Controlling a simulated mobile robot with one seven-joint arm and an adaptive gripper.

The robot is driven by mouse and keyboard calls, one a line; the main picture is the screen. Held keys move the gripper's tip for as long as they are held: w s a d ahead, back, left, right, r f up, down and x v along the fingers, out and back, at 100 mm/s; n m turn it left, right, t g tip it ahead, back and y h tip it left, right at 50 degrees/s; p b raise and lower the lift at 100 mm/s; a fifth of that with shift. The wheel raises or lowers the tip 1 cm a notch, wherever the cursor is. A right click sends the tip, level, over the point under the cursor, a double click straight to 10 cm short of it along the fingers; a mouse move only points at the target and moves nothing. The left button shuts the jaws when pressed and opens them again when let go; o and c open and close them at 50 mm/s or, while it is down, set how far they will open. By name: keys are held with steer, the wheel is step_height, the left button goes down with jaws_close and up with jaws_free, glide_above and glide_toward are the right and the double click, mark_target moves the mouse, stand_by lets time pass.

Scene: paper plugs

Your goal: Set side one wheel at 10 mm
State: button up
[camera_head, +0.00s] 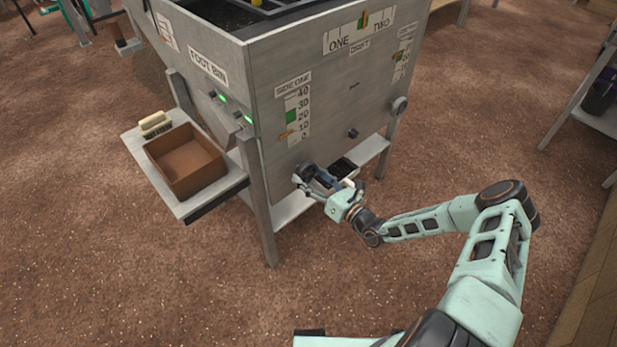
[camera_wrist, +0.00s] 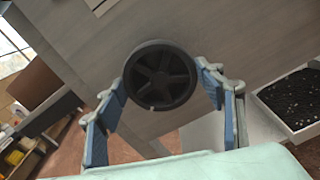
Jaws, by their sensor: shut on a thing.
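The side one wheel (camera_wrist: 161,75) is a dark, spoked handwheel on the grey front panel, under the SIDE ONE scale (camera_head: 297,112). In the head view the wheel (camera_head: 301,172) is partly hidden by my gripper (camera_head: 318,180). In the wrist view my gripper (camera_wrist: 160,95) has its blue-padded fingers on either side of the wheel's rim, shut on it. The scale runs from 0 at the bottom to 40 at the top, with a green band near 20. Its small orange pointer (camera_head: 287,134) appears to stand between 0 and 10; the exact reading is too small to tell.
A second wheel (camera_head: 399,105) and a small dark knob (camera_head: 352,133) are on the same panel. A DRIFT gauge (camera_head: 359,30) is above. A brown bin (camera_head: 186,162) sits on the left shelf. A black-filled tray (camera_wrist: 290,100) is close to my gripper's right.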

mark_target(308, 175)
steer(key=m+b, duration=0.2)
steer(key=m, duration=0.5)
steer(key=shift+f, duration=0.1)
steer(key=o, duration=1.2)
steer(key=shift+c, duration=0.2)
steer(key=shift+p+v, duration=0.75)
steer(key=shift+v, duration=1.25)
